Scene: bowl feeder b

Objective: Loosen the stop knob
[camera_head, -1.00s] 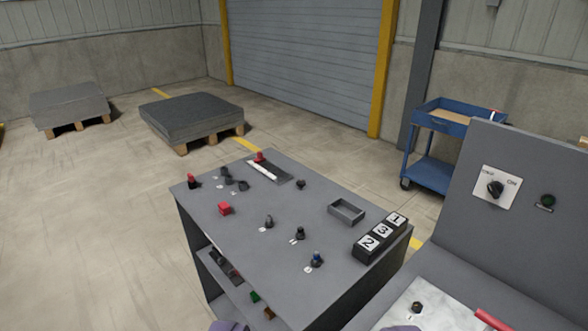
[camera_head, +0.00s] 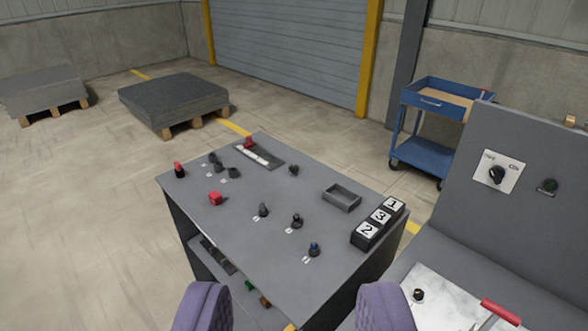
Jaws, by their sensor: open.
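Several small knobs stand on the grey bench top (camera_head: 180,190); I cannot tell by label which is the stop knob. A black knob (camera_head: 294,169) stands by the slot with a white strip (camera_head: 256,155) and a red piece (camera_head: 248,142) at its far end. Nearer are a grey-black knob (camera_head: 263,210), a black knob (camera_head: 297,221) and a blue-topped knob (camera_head: 314,249), each with a small white label. My gripper (camera_head: 293,312) is open and empty, its two purple fingers wide apart at the bottom edge, in front of the bench and apart from every knob.
A red block (camera_head: 215,198), a shallow grey tray (camera_head: 342,197) and a black block numbered 1, 3, 2 (camera_head: 377,223) are on the bench. At the right rises a grey panel with a rotary switch (camera_head: 497,174); below it are a white plate and red handle (camera_head: 501,312). A blue cart (camera_head: 423,153) stands behind.

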